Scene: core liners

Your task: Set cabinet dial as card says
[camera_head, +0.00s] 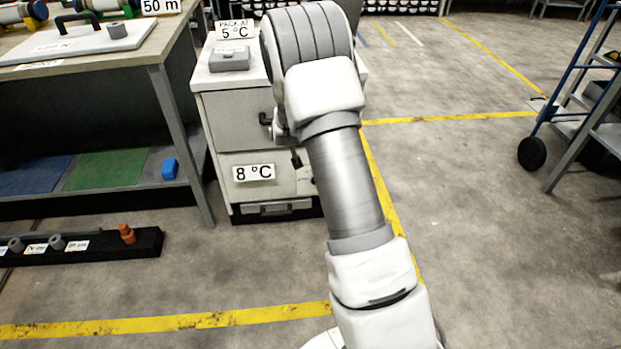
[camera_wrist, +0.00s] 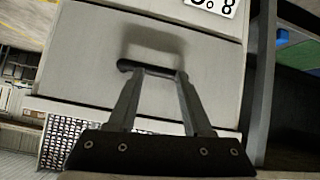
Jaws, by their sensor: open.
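The grey-white cabinet (camera_head: 240,120) stands left of my arm in the head view. A card (camera_head: 236,31) on its top reads "PACK AT 5 °C". A label (camera_head: 253,172) on its front reads "8 °C"; part of it shows upside down in the wrist view (camera_wrist: 213,5). I cannot make out the dial clearly; my arm covers the cabinet's right side. In the wrist view my gripper (camera_wrist: 166,74) is open, its fingertips before the cabinet front (camera_wrist: 90,55) by a dark bar handle (camera_wrist: 126,66). I cannot tell whether they touch it.
A grey block (camera_head: 229,58) lies on the cabinet top. A workbench (camera_head: 180,75) stands close on the left, with a low black rack (camera_head: 150,245) on the floor before it. A blue-framed cart (camera_head: 560,125) is at the right. The floor between is clear.

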